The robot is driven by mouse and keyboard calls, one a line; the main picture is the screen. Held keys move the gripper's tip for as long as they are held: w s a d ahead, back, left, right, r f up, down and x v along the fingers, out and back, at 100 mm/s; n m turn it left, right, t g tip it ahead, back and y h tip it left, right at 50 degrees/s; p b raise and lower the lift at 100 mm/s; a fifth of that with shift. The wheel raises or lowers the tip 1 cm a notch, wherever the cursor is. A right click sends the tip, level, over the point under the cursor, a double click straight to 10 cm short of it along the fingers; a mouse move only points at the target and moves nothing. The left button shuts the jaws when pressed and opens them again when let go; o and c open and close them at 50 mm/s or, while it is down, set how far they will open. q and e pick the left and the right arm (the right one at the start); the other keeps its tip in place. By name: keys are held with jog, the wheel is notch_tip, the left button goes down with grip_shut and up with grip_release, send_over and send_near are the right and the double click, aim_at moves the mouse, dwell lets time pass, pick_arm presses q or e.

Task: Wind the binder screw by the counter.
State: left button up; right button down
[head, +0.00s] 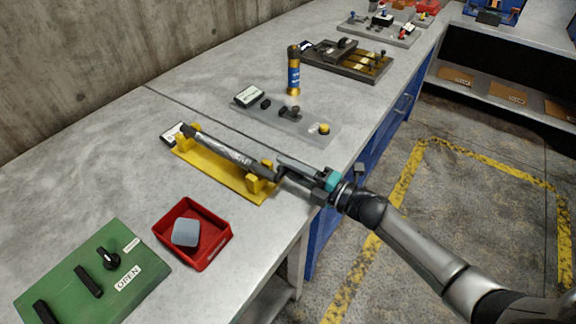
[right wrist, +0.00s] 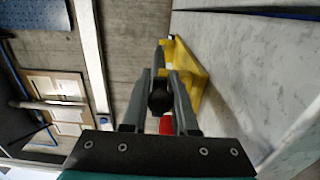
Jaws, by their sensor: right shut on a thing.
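The binder screw (head: 232,156) is a long dark grey bar lying along a yellow cradle (head: 222,178) on the grey bench; the cradle also shows in the right wrist view (right wrist: 190,75). A small dark-framed white plate (head: 172,135), perhaps the counter, sits at the cradle's far left end; its reading is too small to make out. My right gripper (head: 280,172) is at the near right end of the screw. In the right wrist view its two fingers (right wrist: 160,92) are shut on a round black knob (right wrist: 160,98) at that end. My left gripper is not in view.
A red tray (head: 221,247) with a grey-blue block (head: 186,232) stands in front of the cradle. A green panel (head: 60,298) marked OPEN lies at lower left. Behind the cradle are a grey fixture plate (head: 310,127) and a blue and gold cylinder (head: 293,75).

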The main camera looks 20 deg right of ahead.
jog(key=shift+f, duration=0.15)
jog(key=c, duration=0.7)
grip_release()
jog(key=v, duration=1.5)
jog(key=shift+d, duration=0.1)
dwell(0.7)
